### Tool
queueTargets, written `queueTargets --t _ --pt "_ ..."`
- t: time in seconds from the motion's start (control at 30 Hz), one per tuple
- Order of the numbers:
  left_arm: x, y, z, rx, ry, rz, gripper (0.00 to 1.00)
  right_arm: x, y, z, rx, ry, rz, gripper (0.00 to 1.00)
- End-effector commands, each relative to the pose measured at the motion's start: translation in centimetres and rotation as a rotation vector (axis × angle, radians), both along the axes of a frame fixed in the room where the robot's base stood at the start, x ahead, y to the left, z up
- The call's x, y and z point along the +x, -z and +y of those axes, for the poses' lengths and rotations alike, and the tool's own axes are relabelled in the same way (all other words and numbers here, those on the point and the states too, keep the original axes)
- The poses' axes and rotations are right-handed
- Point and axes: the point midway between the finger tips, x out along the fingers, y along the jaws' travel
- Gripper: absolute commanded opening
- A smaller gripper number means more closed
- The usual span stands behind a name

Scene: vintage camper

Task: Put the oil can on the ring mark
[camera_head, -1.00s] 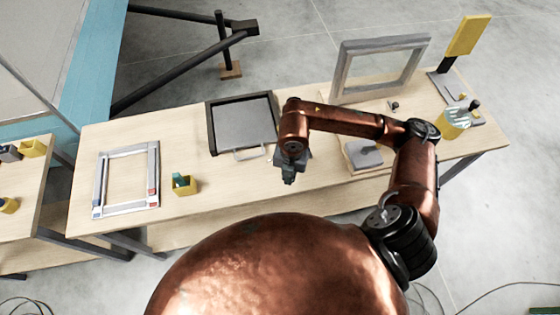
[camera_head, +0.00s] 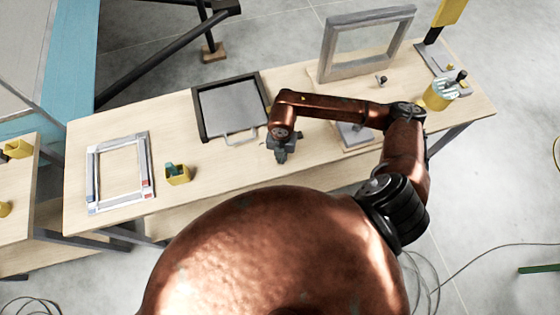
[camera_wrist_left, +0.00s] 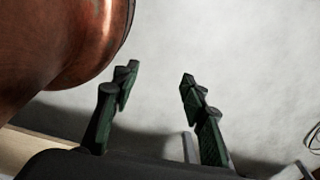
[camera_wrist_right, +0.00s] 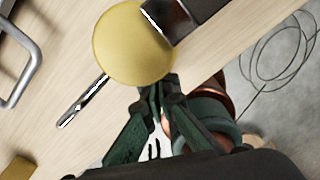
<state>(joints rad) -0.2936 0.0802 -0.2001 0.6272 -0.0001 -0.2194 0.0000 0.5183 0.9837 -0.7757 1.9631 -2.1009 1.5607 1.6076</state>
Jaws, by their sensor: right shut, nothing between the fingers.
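A yellow round body (camera_wrist_right: 125,48) with a thin silver spout (camera_wrist_right: 84,102) stands on the table in the right wrist view; I take it for the oil can. My right forearm seems to hide it in the head view. My right gripper (camera_wrist_right: 158,88) is shut and empty, its fingertips by the can's lower edge in that picture. In the head view the right gripper (camera_head: 281,156) is over the front of the table (camera_head: 225,168). My left gripper (camera_wrist_left: 159,75) is open and empty over grey floor in the left wrist view. I cannot make out the ring mark.
A dark-rimmed tray (camera_head: 258,92) with a metal handle is left of my right gripper. A metal frame (camera_head: 91,178) and a yellow box (camera_head: 178,176) lie farther left. A standing grey frame (camera_head: 325,50) and a yellow container (camera_head: 436,97) are at the right.

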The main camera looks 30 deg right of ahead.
Motion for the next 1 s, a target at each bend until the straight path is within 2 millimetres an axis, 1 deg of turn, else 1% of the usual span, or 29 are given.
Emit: queueTargets --t 0.07,0.17,0.47,0.57,0.67,1.0 --pt "0.3 -0.2 0.0 0.000 0.001 -0.004 0.40 0.4 -0.1 -0.4 -0.001 0.001 0.001 0.00" --pt "0.2 -0.2 0.0 0.000 0.001 -0.002 0.40 0.6 0.0 -0.6 0.001 0.000 0.001 0.00" --pt "-1.4 0.0 0.1 0.001 -0.003 0.018 0.40 0.7 0.0 -0.7 0.000 0.001 0.000 0.00" --pt "-1.5 0.3 0.1 0.001 -0.003 0.020 0.40 1.2 0.1 -1.1 -0.001 0.003 -0.001 0.00" --pt "-1.6 1.2 0.1 0.002 -0.004 0.022 0.40 2.8 0.3 -2.5 -0.003 0.006 -0.002 0.00" --pt "-1.9 5.0 0.1 0.001 -0.003 0.028 0.40 10.4 0.5 -9.1 -0.001 0.007 -0.002 0.00"
